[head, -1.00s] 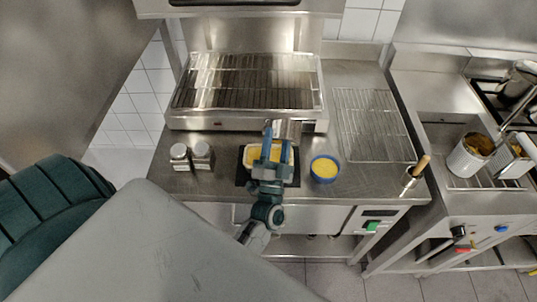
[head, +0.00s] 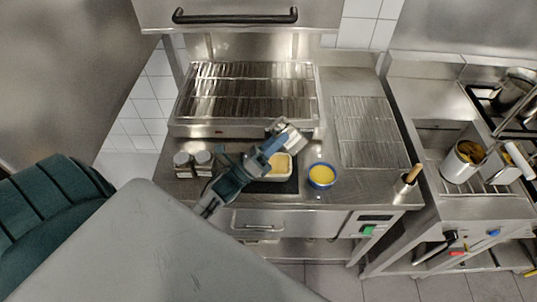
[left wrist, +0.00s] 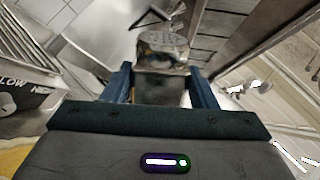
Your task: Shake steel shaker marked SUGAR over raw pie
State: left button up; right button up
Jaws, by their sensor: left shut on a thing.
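My left gripper (head: 274,146) is shut on a steel shaker (head: 290,134), holding it tilted above the far side of the raw pie (head: 281,168). In the left wrist view the shaker (left wrist: 163,62) sits between the two blue fingers, its perforated lid showing; I can read no marking on it. I cannot tell whether anything falls from the shaker. My right gripper is not in view.
Two more shakers (head: 182,163) (head: 203,160) stand at the counter's left. A blue bowl with yellow contents (head: 322,176) stands just right of the pie. A grill (head: 245,90) is behind, and a wire rack (head: 365,130) lies at the right.

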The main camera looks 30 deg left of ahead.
pick_arm(q)
jog(key=m+g, duration=0.1)
jog(key=m, duration=0.1)
jog(key=m+g+h, duration=0.1)
jog(key=m, duration=0.1)
jog(key=r+m+g+h, duration=0.1)
jog(key=m, duration=0.1)
jog(key=shift+a+r+g, duration=0.1)
jog(key=shift+a+g, duration=0.2)
jog(key=shift+g, duration=0.1)
jog(key=m+g, duration=0.1)
jog(key=m, duration=0.1)
jog(key=r+m+g, duration=0.1)
jog(key=m, duration=0.1)
jog(key=shift+d+g, duration=0.1)
jog(key=shift+g, duration=0.2)
jog(key=shift+d, duration=0.1)
